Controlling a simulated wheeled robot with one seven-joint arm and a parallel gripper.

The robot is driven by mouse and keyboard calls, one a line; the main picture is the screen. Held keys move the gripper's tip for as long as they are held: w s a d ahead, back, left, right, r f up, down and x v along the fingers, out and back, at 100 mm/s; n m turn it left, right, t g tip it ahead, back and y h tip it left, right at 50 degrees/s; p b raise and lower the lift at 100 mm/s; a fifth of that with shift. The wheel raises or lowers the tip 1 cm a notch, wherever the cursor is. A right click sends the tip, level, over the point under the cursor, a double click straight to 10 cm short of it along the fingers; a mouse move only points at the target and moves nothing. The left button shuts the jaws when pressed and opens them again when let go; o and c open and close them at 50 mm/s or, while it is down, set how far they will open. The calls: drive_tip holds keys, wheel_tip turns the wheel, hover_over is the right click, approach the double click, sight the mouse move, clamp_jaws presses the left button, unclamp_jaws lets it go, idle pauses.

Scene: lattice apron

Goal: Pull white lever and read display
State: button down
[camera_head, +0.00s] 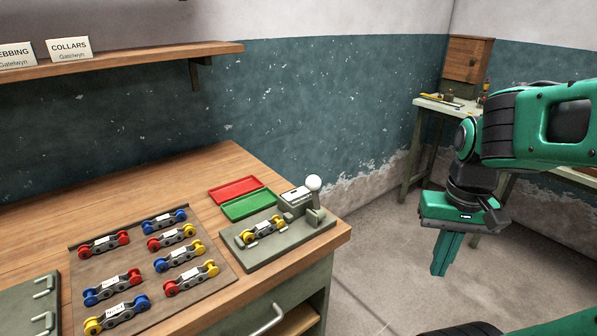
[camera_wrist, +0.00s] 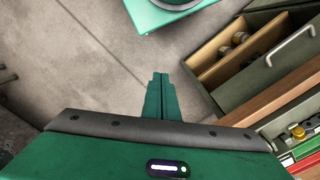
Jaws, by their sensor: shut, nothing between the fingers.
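The white lever (camera_head: 313,183) is a round white knob on a small grey-green test fixture (camera_head: 291,247) at the right end of the workbench. The display (camera_head: 295,193) is a small light panel on the box beside the knob; its reading is too small to make out. A chain link with yellow rollers (camera_head: 262,231) sits in the fixture in front of the box. My gripper (camera_head: 440,268) is shut and empty. It hangs over the floor, right of the bench and well apart from the lever. It also shows shut in the wrist view (camera_wrist: 161,80).
A red tray (camera_head: 236,189) and a green tray (camera_head: 249,204) lie left of the fixture. Several chain links with coloured rollers lie on a brown board (camera_head: 205,284). An open drawer (camera_wrist: 222,50) juts from the bench front. A small table (camera_head: 430,104) stands at the back right.

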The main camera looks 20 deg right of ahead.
wheel_tip(320, 180, up, 2)
drive_tip(key=w, duration=0.1)
drive_tip(key=n+t, duration=0.1)
drive_tip(key=n, duration=0.8)
approach(315, 197)
drive_tip(key=d+r, duration=0.1)
drive_tip(key=d, duration=0.4)
drive_tip(key=w+a+r+n+y, duration=0.1)
drive_tip(key=w+a+r+n, duration=0.2)
drive_tip(key=w+a, duration=0.4)
drive_tip(key=shift+w+a+r, duration=0.2)
drive_tip(key=shift+a+r, duration=0.05)
drive_tip(key=shift+f, duration=0.1)
drive_tip(key=f, duration=0.6)
drive_tip(key=a+f, duration=0.1)
drive_tip(key=f, duration=0.2)
drive_tip(key=shift+w, duration=0.4)
drive_tip(key=shift+s+d+t, duration=0.15)
drive_tip(key=shift+s+d, duration=0.2)
drive_tip(key=shift+s, duration=0.25)
drive_tip(key=shift+s+d+t, duration=0.15)
drive_tip(key=shift+s+d, duration=0.2)
drive_tip(key=shift+s, duration=0.2)
drive_tip(key=shift+s+d, duration=0.35)
drive_tip(key=shift+s, duration=0.1)
drive_tip(key=shift+s+r, duration=0.1)
drive_tip(key=shift+s, duration=0.05)
